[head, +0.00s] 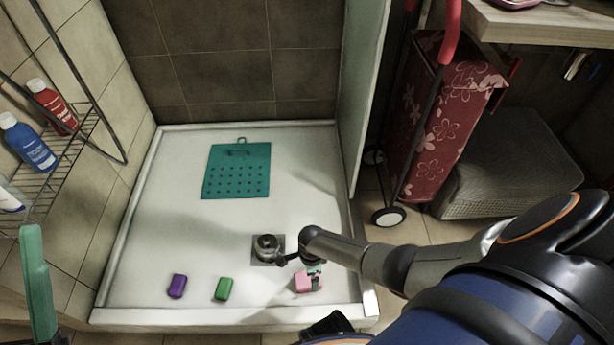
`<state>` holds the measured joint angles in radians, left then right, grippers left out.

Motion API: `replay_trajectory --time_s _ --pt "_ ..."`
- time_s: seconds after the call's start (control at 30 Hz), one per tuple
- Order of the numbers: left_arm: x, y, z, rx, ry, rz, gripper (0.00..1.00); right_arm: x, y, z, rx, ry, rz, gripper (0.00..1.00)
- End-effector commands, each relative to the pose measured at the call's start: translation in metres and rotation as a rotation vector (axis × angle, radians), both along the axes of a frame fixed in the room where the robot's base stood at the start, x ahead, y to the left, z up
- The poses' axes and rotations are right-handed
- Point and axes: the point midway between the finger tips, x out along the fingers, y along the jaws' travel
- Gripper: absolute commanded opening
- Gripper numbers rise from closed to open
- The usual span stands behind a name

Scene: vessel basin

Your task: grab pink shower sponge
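The pink sponge (302,283) lies on the white shower basin (200,225) near its front right corner. My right arm reaches in from the right, and my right gripper (315,278) is down at the pink sponge, overlapping its right part. The fingers are small and partly hidden by the wrist, so I cannot tell whether they are closed on it. My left gripper is not in view.
A green sponge (223,289) and a purple sponge (177,286) lie to the left along the front. A metal drain (267,247) is just behind. A teal mat (237,172) lies farther back. A glass panel (362,90) borders the right side.

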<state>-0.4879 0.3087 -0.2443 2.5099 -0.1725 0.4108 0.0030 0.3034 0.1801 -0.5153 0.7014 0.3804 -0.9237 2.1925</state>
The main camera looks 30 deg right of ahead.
Motion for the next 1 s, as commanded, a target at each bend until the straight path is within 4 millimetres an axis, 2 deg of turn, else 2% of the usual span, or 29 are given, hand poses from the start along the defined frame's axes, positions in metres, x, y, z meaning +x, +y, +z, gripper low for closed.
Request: replay_trajectory --time_s 0.03,0.1,0.47,0.8,1.0 --pt "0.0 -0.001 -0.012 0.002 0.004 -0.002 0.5 0.0 0.0 -0.013 0.0 0.0 0.0 1.0" --pt "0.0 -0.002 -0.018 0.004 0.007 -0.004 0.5 0.001 0.0 -0.018 0.001 0.0 0.0 1.0" --pt "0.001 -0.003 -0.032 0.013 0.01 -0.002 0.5 0.002 0.0 -0.032 0.0 -0.001 0.001 1.0" --pt "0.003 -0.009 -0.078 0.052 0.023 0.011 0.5 0.006 -0.001 -0.072 -0.001 -0.001 0.001 1.0" --pt "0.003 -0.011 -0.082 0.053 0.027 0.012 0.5 0.006 0.0 -0.076 0.001 -0.001 0.0 1.0"
